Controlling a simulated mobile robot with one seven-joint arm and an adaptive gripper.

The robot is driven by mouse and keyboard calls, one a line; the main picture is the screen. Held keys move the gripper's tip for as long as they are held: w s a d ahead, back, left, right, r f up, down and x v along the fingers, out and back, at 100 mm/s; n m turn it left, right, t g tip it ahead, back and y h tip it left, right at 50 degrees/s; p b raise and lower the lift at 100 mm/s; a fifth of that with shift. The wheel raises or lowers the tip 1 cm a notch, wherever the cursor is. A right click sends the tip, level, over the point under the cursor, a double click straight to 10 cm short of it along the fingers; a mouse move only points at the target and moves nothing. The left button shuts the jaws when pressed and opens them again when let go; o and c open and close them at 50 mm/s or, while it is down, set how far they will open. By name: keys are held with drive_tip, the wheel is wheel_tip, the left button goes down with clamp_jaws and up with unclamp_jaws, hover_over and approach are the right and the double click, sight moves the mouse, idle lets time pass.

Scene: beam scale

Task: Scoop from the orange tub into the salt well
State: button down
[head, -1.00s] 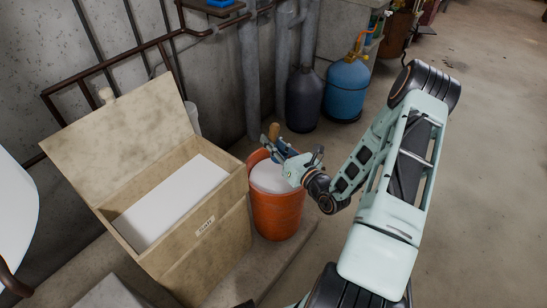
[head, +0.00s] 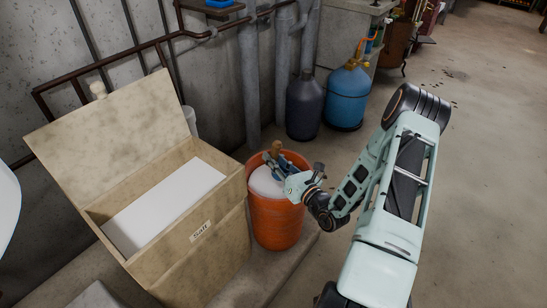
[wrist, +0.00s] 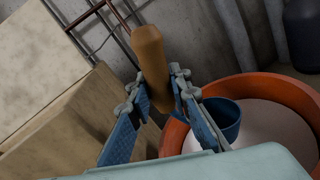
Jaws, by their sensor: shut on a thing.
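The orange tub (head: 277,226) stands on the floor to the right of the salt box and holds white material (head: 263,182). The salt well is the open wooden box (head: 211,253) labelled "Salt", with a white surface (head: 166,207) inside and its lid tilted back. My gripper (head: 277,163) is over the tub's back rim. In the wrist view my gripper (wrist: 160,105) is shut on the brown handle (wrist: 151,58) of the scoop. A blue cup (wrist: 226,117), apparently the scoop's bowl, shows inside the tub's rim; whether it touches the white material cannot be told.
Behind the tub stand a dark bottle (head: 304,106) and a blue gas cylinder (head: 346,94). Grey pipes (head: 249,85) and a brown rail run along the wall. The concrete floor on the right is free.

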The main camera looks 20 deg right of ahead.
sight(273, 148)
drive_tip(key=shift+f+b, duration=2.85)
drive_tip(key=shift+f, duration=1.35)
drive_tip(key=shift+f, duration=0.1)
drive_tip(key=shift+r+n+p, duration=0.55)
drive_tip(key=shift+r+p, duration=1.15)
drive_tip(key=shift+r, duration=0.5)
drive_tip(key=shift+r+n+p, duration=0.5)
drive_tip(key=shift+r+p, duration=1.2)
drive_tip(key=shift+r, duration=0.55)
drive_tip(key=shift+r+n+p, duration=0.55)
drive_tip(key=shift+r+p, duration=1.15)
drive_tip(key=shift+r, duration=0.5)
drive_tip(key=c, duration=2.5)
unclamp_jaws()
clamp_jaws()
